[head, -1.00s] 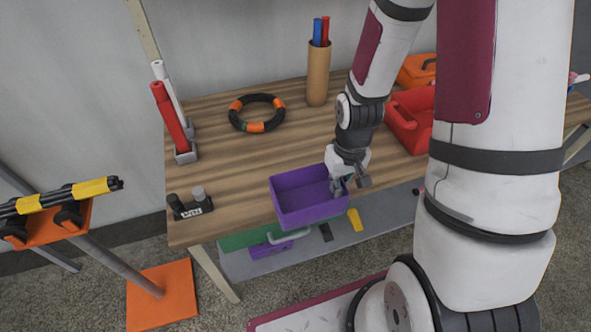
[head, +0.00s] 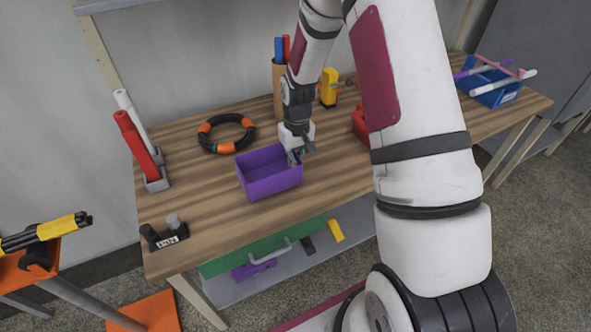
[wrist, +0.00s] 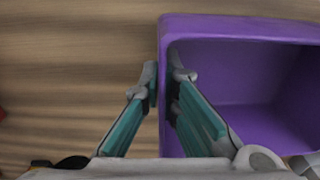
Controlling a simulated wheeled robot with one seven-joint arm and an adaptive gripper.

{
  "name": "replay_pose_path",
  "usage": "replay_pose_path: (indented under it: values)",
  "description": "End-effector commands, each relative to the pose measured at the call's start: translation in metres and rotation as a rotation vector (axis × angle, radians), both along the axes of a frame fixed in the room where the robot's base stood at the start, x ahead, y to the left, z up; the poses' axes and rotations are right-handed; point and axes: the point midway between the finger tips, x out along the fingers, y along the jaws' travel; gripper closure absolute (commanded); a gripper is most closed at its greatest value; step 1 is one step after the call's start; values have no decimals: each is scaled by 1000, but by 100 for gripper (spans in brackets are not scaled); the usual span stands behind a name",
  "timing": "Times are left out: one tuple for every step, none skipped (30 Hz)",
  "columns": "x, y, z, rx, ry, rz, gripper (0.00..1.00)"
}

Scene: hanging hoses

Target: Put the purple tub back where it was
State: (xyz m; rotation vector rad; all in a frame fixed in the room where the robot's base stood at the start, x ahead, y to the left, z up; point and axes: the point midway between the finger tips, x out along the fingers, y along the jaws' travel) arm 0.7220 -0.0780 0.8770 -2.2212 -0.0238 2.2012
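The purple tub (head: 262,188) is an open, empty-looking box, roughly level, over the front middle of the wooden table. I cannot tell whether its base touches the wood. My gripper (head: 296,156) is at the tub's right end in the head view. In the wrist view, my gripper (wrist: 163,82) straddles one wall of the purple tub (wrist: 240,30), one finger outside and one inside. The fingertips are closed on that wall near the rim.
A black-and-orange ring (head: 227,146) lies behind the tub. A cardboard tube holder (head: 279,95) with tubes stands at the back. Red and white rolls (head: 140,145) stand at left, a small black holder (head: 165,236) at front left. A red container (head: 361,122) is partly hidden by my arm.

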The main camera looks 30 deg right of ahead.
Motion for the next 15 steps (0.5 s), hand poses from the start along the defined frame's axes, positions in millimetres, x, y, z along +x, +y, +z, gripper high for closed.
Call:
replay_pose_path:
  values:
    - [-1, 0, -5, 0, 3, 0, 100]
    - [-2, 0, -8, 1, 4, 0, 100]
    - [-2, 0, -14, 1, 4, 0, 100]
    - [-2, 0, -18, 1, 4, 0, 100]
    - [-3, 0, -22, 1, 5, 0, 100]
    - [-2, 0, -26, 0, 3, 0, 100]
    - [-2, 0, -29, 0, 3, -1, 100]
    - [-2, 0, -31, 0, 3, -1, 100]
    - [-1, 0, -32, 0, 2, -1, 100]
    - [-1, 0, -33, 0, 1, -1, 100]
    - [-1, 0, -32, 0, 0, -1, 100]
    - [-1, 0, -32, 0, 0, -1, 100]
    - [-1, 0, -32, 0, 0, -1, 100]
    - [-1, 0, -32, 0, 0, -1, 100]
    - [-1, 0, -32, 0, 1, -1, 100]
